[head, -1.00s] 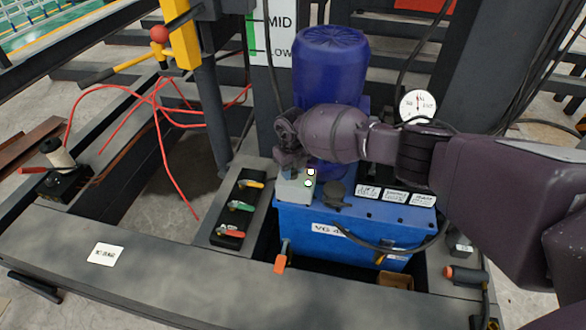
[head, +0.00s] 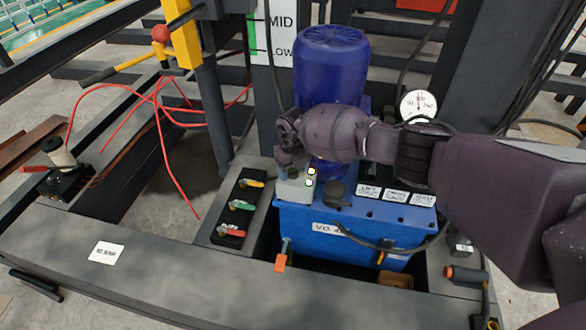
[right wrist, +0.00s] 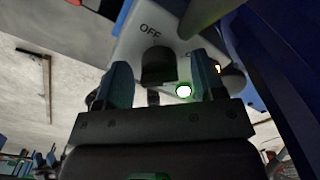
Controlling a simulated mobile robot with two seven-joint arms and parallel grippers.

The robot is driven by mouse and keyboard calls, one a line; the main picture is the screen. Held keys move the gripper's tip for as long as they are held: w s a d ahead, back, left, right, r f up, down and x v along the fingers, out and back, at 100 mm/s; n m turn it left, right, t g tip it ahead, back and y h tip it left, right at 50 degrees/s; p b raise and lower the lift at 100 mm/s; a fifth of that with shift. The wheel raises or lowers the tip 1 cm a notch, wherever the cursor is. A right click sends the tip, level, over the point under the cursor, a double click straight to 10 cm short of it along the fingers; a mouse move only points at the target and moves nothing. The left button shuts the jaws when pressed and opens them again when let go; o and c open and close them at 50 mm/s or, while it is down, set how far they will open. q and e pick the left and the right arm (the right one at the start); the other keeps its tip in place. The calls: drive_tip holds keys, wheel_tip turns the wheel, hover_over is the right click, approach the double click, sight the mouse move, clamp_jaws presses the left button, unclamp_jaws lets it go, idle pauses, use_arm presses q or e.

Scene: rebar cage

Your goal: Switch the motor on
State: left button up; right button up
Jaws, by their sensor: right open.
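The grey switch box (head: 295,188) stands at the left end of the blue power unit (head: 345,225), beside the blue motor (head: 331,65). In the right wrist view its face reads OFF above a dark switch lever (right wrist: 158,66). A green-ringed lamp (right wrist: 183,91) glows there, and it also shows in the head view (head: 309,183) below a yellow-ringed lamp (head: 312,171). My right gripper (right wrist: 162,80) is open, its two fingers on either side of the lever. Contact cannot be told. In the head view my right gripper (head: 288,165) is at the box, partly hiding it.
A valve bank (head: 237,207) with yellow, green and red levers lies left of the box. A round gauge (head: 418,106) stands behind the unit's right side. An orange-handled lever (head: 281,258) sticks out in front. Red hoses (head: 170,150) loop at the left.

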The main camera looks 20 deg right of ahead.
use_arm(q)
drive_tip(key=p, duration=0.1)
drive_tip(key=s+p, duration=0.1)
drive_tip(key=p, duration=0.1)
drive_tip(key=shift+s+a+r+n, duration=0.2)
drive_tip(key=shift+a+r+n, duration=0.1)
drive_tip(key=shift+r+n, duration=0.1)
use_arm(e)
wheel_tip(320, 180, up, 11)
use_arm(q)
drive_tip(key=shift+f, duration=0.1)
use_arm(e)
drive_tip(key=shift+f, duration=0.1)
